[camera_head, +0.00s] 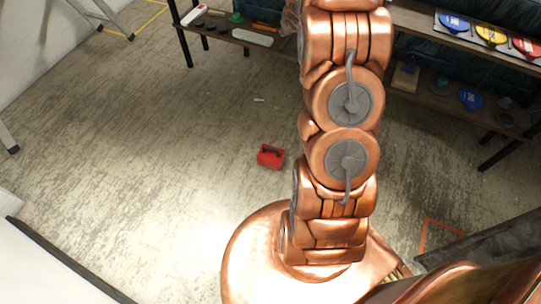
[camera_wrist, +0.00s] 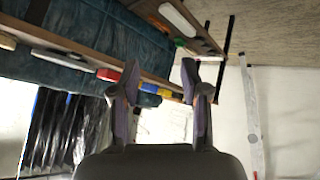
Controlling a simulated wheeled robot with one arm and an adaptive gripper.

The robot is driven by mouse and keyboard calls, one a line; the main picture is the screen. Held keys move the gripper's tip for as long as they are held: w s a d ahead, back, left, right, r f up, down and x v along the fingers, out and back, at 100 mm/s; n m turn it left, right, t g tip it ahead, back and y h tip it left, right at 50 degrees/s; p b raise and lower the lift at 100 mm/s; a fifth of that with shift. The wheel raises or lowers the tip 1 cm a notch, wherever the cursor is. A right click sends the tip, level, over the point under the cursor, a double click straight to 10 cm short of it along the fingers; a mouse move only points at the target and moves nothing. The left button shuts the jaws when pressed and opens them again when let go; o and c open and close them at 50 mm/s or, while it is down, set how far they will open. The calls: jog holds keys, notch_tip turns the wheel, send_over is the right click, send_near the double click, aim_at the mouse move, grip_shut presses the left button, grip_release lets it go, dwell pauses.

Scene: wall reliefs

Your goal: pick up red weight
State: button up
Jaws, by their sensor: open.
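A small red block-like object with a dark top (camera_head: 270,156), which looks like the red weight, sits on the floor just left of my arm in the head view. I cannot make out the red weight in the wrist view. My gripper (camera_wrist: 157,82) is open and empty in the wrist view, with its two fingers apart and facing shelves and a pale wall. In the head view my copper arm runs up through the middle, and the gripper itself is outside the picture or hidden.
A low shelf (camera_head: 250,38) with several small items stands at the back left. A shelf unit at the right holds blue, yellow and red discs (camera_head: 490,35) on top and items below. A ladder-like frame (camera_head: 110,20) stands at the far left. Floor left of the arm is mostly clear.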

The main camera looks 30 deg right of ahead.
jog(key=w+d+f+n+t+y+b, duration=0.1)
jog(key=w+d+f+b, duration=0.15)
jog(key=f, duration=0.65)
jog(key=w+d+f+t+y+b, duration=0.15)
jog(key=f+b, duration=0.25)
jog(key=f, duration=0.6)
jog(key=t+y+b, duration=0.4)
jog(key=y+b, duration=0.9)
jog(key=b, duration=0.6)
send_near(276, 150)
jog(key=x, duration=0.5)
jog(key=shift+n+h, duration=0.25)
jog(key=shift+n, duration=0.05)
jog(key=shift+f+b+x, duration=0.15)
jog(key=shift+b+x, duration=0.5)
jog(key=shift+x, duration=1.2)
jog(key=shift+f+b+x, duration=0.15)
jog(key=shift+b+x, duration=0.5)
jog(key=shift+x, duration=1.2)
jog(key=shift+c, duration=0.5)
grip_shut()
